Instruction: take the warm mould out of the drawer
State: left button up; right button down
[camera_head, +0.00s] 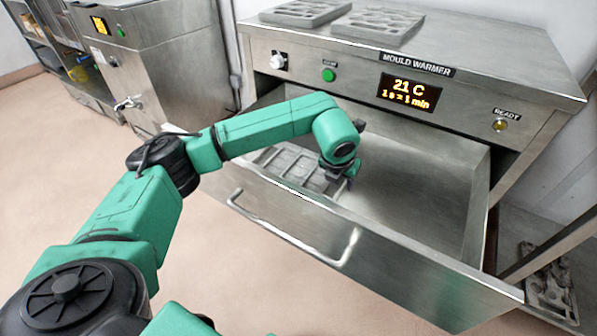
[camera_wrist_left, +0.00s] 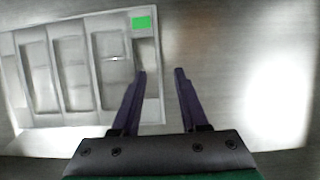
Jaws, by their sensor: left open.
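The grey mould (camera_head: 283,165) lies flat in the left part of the open drawer (camera_head: 400,275). It is a rectangular tray with several long hollows, and my arm hides part of it in the head view. In the left wrist view the mould (camera_wrist_left: 82,70) fills the left side, with a green patch (camera_wrist_left: 141,22) near its upper right corner. My left gripper (camera_head: 338,182) is open and empty at the mould's right end. In the wrist view the left gripper (camera_wrist_left: 160,72) has its left finger over the mould's end and its right finger over bare drawer floor. Contact cannot be told.
The mould warmer (camera_head: 480,65) stands above the drawer; its display (camera_head: 408,92) reads 21 C. Two grey moulds (camera_head: 305,12) (camera_head: 378,25) lie on its top. The drawer's right half is bare. The drawer handle (camera_head: 290,235) sticks out in front.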

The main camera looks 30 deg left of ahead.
aim_at(342, 187)
pick_arm(q)
jog(key=x, duration=0.3)
jog(key=shift+w+a+f, duration=0.1)
jog(key=shift+f, duration=0.2)
jog(key=shift+r, duration=0.1)
grip_shut()
dwell(0.9)
